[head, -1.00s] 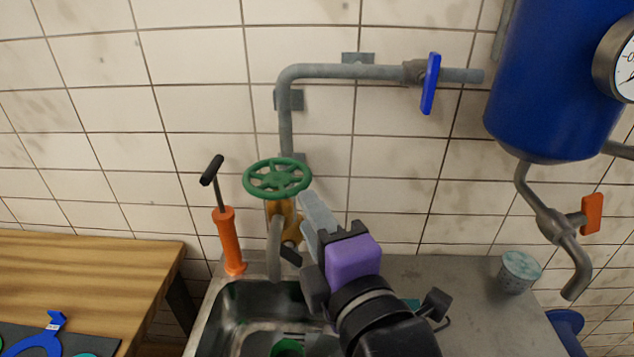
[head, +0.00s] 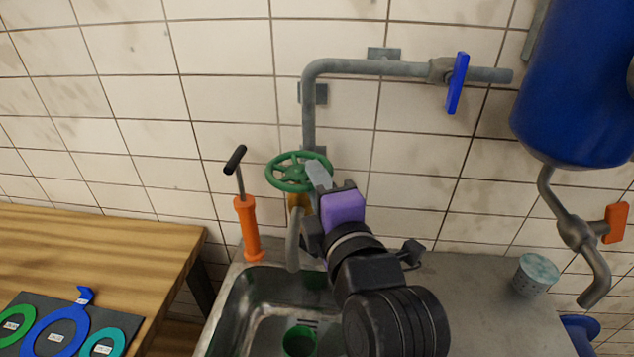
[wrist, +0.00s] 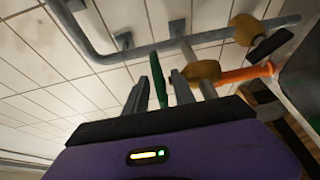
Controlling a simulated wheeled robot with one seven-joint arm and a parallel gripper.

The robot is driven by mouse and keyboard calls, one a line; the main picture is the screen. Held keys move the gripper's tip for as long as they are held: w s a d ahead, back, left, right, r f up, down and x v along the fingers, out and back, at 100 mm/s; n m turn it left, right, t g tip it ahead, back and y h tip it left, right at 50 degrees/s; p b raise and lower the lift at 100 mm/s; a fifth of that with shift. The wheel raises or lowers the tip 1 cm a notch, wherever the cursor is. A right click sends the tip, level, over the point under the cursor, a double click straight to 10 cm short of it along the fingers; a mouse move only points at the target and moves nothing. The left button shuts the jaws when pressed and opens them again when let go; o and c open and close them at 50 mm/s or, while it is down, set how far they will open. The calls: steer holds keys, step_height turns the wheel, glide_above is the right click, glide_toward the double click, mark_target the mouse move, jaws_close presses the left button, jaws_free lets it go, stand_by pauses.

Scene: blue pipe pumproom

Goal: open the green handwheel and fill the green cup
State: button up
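The green handwheel (head: 292,171) sits on a brass valve (head: 299,203) on the grey pipe, above the sink. My gripper (head: 318,174) is at the wheel's right side. In the wrist view, my gripper (wrist: 160,92) is open, with its two fingers apart. The handwheel (wrist: 158,80) shows there nearly edge-on between the fingers, with a gap to at least one of them. I cannot tell whether it touches the other. The green cup (head: 300,341) stands in the sink, below the spout (head: 293,243); its inside is hard to see.
An orange hand pump (head: 248,228) stands left of the valve. A blue lever (head: 457,83) is on the upper pipe. A blue tank (head: 575,95) with an orange lever (head: 616,222) is at right. A strainer-like cup (head: 535,274) stands on the counter. A wooden table (head: 100,250) is at left.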

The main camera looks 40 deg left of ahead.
jaws_close()
steer(key=shift+s+t, duration=0.15)
steer(key=shift+t, duration=0.15)
steer(key=shift+s+a+f+m+t+h+p, duration=0.1)
steer(key=shift+s+a+m+t+h+p, duration=0.1)
steer(key=shift+m+t+h+p, duration=0.4)
steer(key=shift+s+a+m+t+h+p, duration=0.1)
steer(key=shift+s+m+t+h+p, duration=0.1)
steer(key=shift+m+t+h+p, duration=0.35)
steer(key=shift+s+a+f+m+t+h, duration=0.1)
steer(key=shift+s+m+t+h, duration=0.1)
steer(key=shift+m+t+h, duration=0.45)
steer(key=shift+s+a+m+t+h, duration=0.1)
steer(key=shift+s+m+t+h, duration=0.1)
steer(key=shift+m+t+h, duration=0.35)
steer(key=shift+h, duration=0.35)
steer(key=shift+o, duration=1.1)
jaws_free()
steer(key=shift+s, duration=0.1)
